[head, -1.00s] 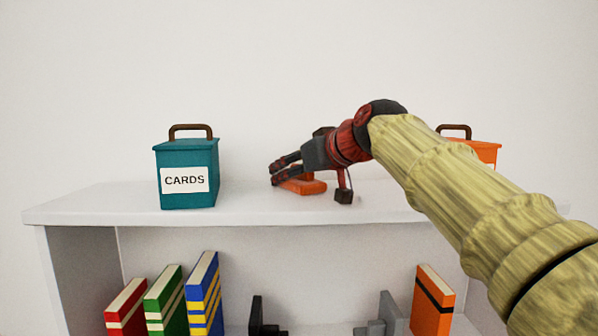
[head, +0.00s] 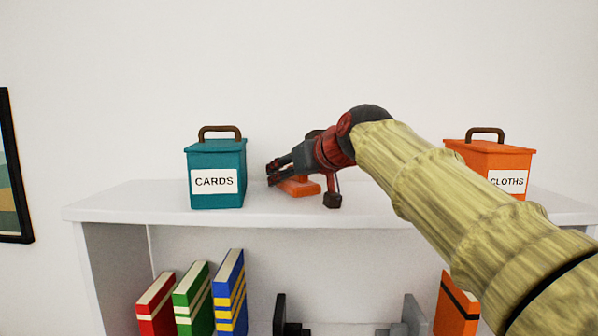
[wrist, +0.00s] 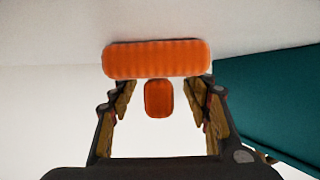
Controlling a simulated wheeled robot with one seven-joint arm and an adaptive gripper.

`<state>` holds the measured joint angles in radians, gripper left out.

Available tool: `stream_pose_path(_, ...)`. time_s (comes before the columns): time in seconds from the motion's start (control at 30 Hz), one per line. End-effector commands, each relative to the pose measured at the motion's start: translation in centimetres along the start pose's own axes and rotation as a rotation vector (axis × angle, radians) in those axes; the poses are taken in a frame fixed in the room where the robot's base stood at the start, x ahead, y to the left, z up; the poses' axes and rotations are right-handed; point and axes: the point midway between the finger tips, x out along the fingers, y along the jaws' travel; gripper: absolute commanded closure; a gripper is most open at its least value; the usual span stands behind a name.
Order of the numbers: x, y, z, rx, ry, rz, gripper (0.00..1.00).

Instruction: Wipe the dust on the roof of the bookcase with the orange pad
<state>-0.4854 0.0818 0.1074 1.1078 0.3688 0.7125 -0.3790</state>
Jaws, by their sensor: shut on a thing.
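The orange pad (head: 299,186) lies flat on the white roof of the bookcase (head: 400,213), just right of the teal box. My gripper (head: 279,173) is shut on the pad, tilted down from the right. In the wrist view, the pad's wide orange body (wrist: 155,59) spans beyond the fingertips, and its small orange grip (wrist: 159,98) sits between my fingers (wrist: 159,100). The pad appears to touch the roof. I cannot make out clear dust in either view; my arm hides part of the roof on the right.
A teal CARDS box (head: 215,172) stands left of the pad, close to my gripper; it also shows at the right in the wrist view (wrist: 275,100). An orange CLOTHS box (head: 488,157) stands at the right. Books (head: 190,298) and bookends are on the shelf below.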

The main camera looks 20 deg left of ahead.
Motion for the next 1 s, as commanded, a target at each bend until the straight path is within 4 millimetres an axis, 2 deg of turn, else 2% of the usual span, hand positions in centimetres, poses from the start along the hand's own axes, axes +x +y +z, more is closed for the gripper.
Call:
stream_pose_path(0.37, 0.2, -0.1, 0.1, 0.001, -0.005, 0.000, 0.72)
stream_pose_path(1.0, -2.0, -0.2, -5.2, 0.000, -0.002, 0.000, 0.72)
